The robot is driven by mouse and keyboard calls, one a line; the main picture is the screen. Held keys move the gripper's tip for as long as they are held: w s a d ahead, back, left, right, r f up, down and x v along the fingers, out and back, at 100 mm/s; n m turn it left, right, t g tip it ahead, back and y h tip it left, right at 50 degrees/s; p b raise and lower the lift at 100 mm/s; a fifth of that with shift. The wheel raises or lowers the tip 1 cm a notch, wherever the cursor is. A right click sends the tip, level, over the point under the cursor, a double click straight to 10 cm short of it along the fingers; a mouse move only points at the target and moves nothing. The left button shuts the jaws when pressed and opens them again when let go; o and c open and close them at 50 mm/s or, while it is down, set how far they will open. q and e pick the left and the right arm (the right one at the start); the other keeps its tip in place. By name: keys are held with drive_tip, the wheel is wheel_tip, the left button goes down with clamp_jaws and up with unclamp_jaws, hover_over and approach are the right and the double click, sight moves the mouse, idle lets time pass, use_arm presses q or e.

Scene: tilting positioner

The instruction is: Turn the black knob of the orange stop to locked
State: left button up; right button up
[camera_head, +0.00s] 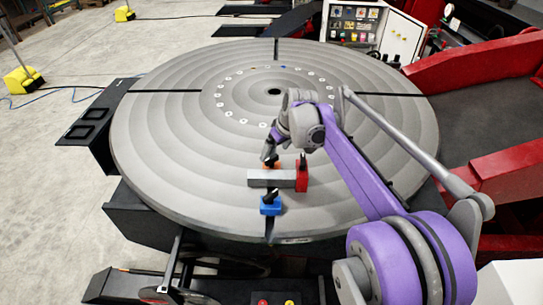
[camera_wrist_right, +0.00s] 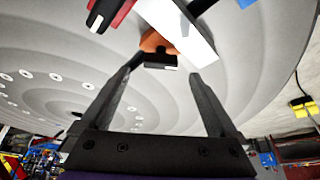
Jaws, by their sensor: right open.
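The orange stop (camera_head: 271,161) sits on the round grey table against the far side of a grey bar (camera_head: 262,179). In the right wrist view the orange stop (camera_wrist_right: 154,40) touches the pale bar (camera_wrist_right: 178,28), and its black knob (camera_wrist_right: 158,61) faces my gripper. My right gripper (camera_wrist_right: 163,72) is open and empty, its two fingers on either side of the knob's line, with the knob near the fingertips. I cannot tell whether they touch. In the head view the right gripper (camera_head: 268,152) is small and partly hides the stop. My left gripper is not in view.
A red stop (camera_head: 302,176) with a black knob stands at the bar's right end. A blue stop (camera_head: 270,205) stands on its near side. White-ringed holes circle the table's (camera_head: 165,150) centre. The table's left half is clear.

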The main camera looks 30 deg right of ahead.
sight(272, 158)
drive_tip(key=shift+x, duration=1.9)
drive_tip(key=c, duration=1.4)
